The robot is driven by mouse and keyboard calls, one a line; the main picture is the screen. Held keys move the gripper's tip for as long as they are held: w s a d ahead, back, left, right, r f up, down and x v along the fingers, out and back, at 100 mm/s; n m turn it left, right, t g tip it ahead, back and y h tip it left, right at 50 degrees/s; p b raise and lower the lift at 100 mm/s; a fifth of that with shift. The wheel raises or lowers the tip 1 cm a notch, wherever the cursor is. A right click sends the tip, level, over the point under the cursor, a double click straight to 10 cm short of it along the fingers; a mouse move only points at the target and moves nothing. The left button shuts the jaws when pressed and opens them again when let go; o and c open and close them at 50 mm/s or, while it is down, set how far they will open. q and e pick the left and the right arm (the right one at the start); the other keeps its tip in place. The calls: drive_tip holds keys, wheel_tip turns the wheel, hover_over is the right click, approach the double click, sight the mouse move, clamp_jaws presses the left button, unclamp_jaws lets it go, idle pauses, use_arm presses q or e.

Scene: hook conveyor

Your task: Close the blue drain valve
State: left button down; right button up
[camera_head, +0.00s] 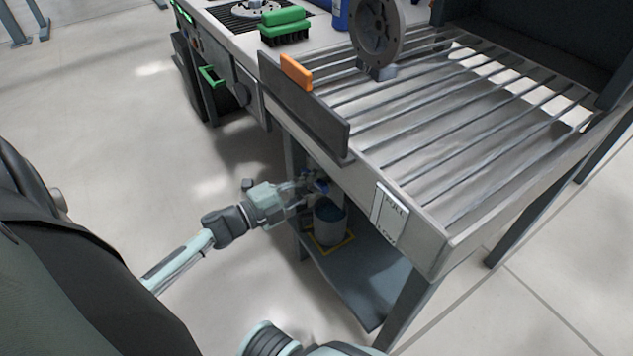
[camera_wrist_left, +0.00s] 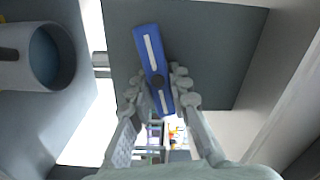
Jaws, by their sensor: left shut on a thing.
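The blue drain valve handle (camera_wrist_left: 151,50) is a flat blue lever with a white stripe and a dark round pivot. In the left wrist view it stands nearly upright, tilted a little to the left at its top. My left gripper (camera_wrist_left: 158,88) has a finger on each side of the lever and is shut on it. In the head view the left gripper (camera_head: 307,187) reaches under the table edge, and the blue valve (camera_head: 323,186) shows small and partly covered at its fingertips. My right gripper is out of view.
A grey bucket (camera_head: 329,229) with bluish contents stands on the lower shelf (camera_head: 365,280) inside a yellow outline, just below the valve. The slatted table (camera_head: 420,225) overhangs the gripper, with a leg close by. Open floor lies to the left.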

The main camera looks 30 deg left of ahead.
use_arm(q)
drive_tip(key=shift+f+m+b, duration=0.2)
drive_tip(key=shift+m+b, duration=0.1)
drive_tip(key=shift+m, duration=1.2)
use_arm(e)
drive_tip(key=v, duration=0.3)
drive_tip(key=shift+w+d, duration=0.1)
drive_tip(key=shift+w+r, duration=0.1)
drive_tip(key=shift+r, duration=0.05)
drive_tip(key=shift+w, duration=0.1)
use_arm(q)
drive_tip(key=c, duration=1.4)
unclamp_jaws()
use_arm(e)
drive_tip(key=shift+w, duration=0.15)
